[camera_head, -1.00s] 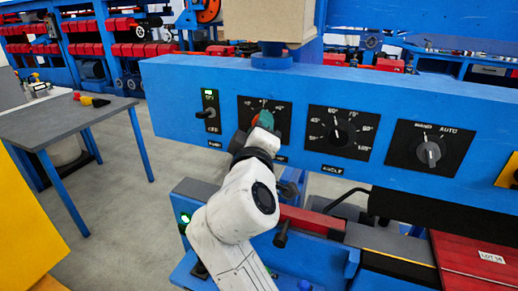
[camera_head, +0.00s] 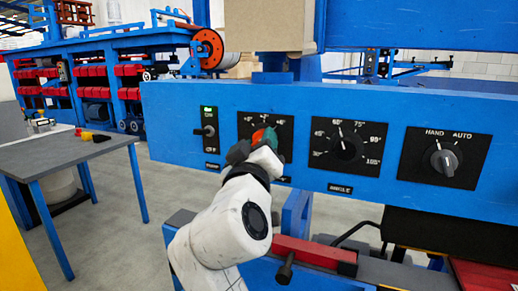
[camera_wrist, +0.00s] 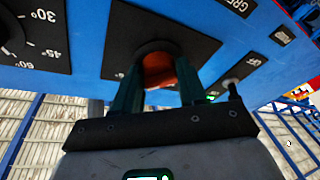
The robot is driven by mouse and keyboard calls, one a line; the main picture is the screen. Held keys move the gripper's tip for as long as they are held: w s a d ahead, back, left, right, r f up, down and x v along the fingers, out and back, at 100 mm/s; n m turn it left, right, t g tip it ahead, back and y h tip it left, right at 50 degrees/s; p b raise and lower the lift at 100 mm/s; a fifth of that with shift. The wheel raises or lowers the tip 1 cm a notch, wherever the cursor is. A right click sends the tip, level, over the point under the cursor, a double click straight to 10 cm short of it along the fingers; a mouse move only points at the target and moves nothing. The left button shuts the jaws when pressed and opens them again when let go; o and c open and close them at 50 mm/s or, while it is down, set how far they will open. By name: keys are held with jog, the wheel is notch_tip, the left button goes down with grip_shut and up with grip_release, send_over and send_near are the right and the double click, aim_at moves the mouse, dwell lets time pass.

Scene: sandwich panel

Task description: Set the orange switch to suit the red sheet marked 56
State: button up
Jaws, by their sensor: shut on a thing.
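The orange switch (camera_head: 258,136) is a knob on a black plate of the blue panel, second from the left. My gripper (camera_head: 266,141) is shut on it, with its greenish fingers on either side. In the wrist view the orange switch (camera_wrist: 158,70) shows between the two fingers (camera_wrist: 160,84). Its pointer and much of its scale are hidden, so its setting cannot be read. A red sheet (camera_head: 478,274) shows in part at the bottom right. No number on it shows now.
On the blue panel (camera_head: 300,190) are an on/off toggle (camera_head: 208,131) to the left, an angle dial (camera_head: 346,146) and a HAND/AUTO dial (camera_head: 443,158) to the right. A grey table (camera_head: 65,157) stands at the left, with free floor between.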

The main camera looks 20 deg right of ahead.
jog(key=o, duration=1)
jog(key=shift+s, duration=0.1)
jog(key=v, duration=1)
jog(key=shift+s, duration=0.3)
jog(key=shift+a, duration=0.15)
